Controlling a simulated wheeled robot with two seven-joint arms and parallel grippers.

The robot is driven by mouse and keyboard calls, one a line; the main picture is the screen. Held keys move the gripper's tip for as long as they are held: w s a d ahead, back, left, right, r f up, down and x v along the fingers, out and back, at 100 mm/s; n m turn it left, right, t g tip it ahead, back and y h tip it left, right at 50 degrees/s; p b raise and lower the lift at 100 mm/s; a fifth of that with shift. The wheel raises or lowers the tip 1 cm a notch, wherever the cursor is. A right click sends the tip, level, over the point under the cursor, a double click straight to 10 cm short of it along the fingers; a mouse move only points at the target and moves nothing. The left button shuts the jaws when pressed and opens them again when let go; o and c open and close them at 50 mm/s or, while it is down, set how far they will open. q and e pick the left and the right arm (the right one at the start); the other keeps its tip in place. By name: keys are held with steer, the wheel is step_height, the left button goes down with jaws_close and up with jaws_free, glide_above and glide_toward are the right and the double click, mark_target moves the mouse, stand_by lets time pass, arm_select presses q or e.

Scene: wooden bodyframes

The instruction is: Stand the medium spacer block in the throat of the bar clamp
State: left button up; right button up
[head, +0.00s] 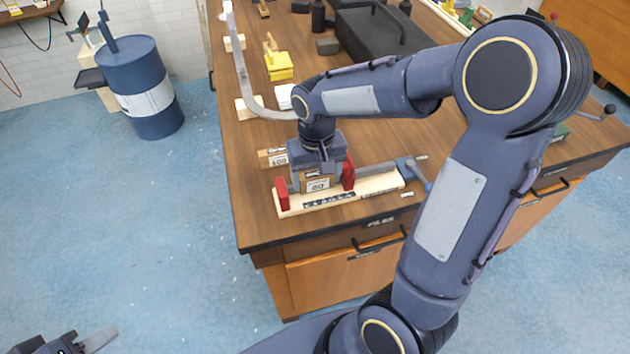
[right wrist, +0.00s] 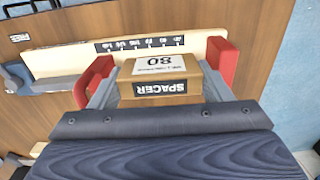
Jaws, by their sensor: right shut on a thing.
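The bar clamp lies on a pale wooden base (head: 385,183) near the table's front corner, its two red jaws (head: 283,193) upright and apart. My right gripper (head: 318,178) points down between the jaws, shut on a brown spacer block (head: 318,184) labelled 80. In the right wrist view the block (right wrist: 160,68) sits between my grey fingers, with a red jaw (right wrist: 222,62) beyond each finger. I cannot tell whether its underside touches the clamp. My left gripper (head: 98,340) is at the bottom left edge, away from the table, only partly in view.
Another block labelled 100 (head: 276,158) stands just behind the clamp. Yellow blocks (head: 279,66), a curved grey bar (head: 246,80) and a black case (head: 375,35) are further back. The table edge is close in front. A blue barrel (head: 140,85) stands on the floor at left.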

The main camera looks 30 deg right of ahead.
mark_target(315, 185)
steer(key=shift+w+f, duration=0.2)
steer(key=shift+f, duration=0.1)
steer(key=shift+w+f, duration=0.15)
steer(key=shift+f, duration=1.55)
steer(key=shift+f, duration=0.25)
steer(key=o, duration=0.7)
steer(key=shift+r, duration=0.1)
